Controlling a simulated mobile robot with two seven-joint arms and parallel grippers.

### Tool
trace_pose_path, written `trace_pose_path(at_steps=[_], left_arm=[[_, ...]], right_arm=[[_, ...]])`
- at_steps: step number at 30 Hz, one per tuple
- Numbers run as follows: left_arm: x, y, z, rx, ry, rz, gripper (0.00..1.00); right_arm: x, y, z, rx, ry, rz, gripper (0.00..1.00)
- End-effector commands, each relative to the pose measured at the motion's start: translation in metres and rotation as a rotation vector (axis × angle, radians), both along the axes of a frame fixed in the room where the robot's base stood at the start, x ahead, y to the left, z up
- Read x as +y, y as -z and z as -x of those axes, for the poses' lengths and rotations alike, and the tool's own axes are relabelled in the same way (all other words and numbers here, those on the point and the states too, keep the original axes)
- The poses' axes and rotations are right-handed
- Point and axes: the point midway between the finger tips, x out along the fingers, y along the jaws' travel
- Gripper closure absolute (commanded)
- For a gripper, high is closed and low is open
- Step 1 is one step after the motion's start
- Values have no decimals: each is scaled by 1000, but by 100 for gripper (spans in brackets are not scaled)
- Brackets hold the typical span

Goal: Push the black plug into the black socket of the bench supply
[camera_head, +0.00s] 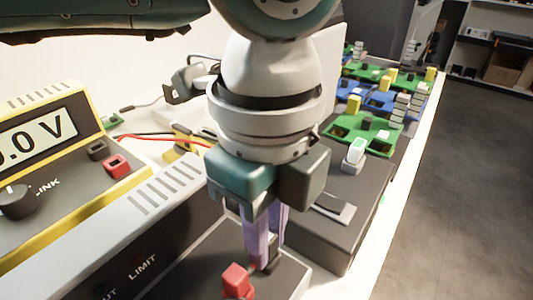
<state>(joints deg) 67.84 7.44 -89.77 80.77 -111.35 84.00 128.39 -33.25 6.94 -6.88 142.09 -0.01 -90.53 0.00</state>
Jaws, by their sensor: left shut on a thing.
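My left gripper (262,242) points down in the middle of the head view, its pale purple fingers close together and shut on a small black piece (273,252), which looks like the black plug. The fingers hide most of it. Their tips are low over a dark ledge (205,272), behind and right of a red post (237,280). The bench supply (150,198) is at the lower left, with a dark front lettered LIMIT. I cannot make out the black socket under the fingers, nor whether the plug touches it. My right gripper is not in view.
A yellow-edged meter (60,205) with a voltage display stands at the left, with a black jack (97,150) and a red jack (116,165). Red and black leads run behind my gripper. A dark box (340,215) and green boards (362,135) stand to the right.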

Motion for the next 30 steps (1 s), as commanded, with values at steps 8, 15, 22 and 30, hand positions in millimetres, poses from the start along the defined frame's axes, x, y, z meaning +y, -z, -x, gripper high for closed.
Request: trace_pose_path(at_steps=[8, 15, 22, 30], left_arm=[[0, 0, 0, 0, 0, 0, 64], [0, 0, 0, 0, 0, 0, 44], [0, -3, 0, -1, 0, 1, 44], [0, -50, -1, -4, 1, 2, 44]], right_arm=[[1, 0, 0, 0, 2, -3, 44], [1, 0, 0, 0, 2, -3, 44], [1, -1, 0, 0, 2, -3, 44], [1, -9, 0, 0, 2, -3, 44]])
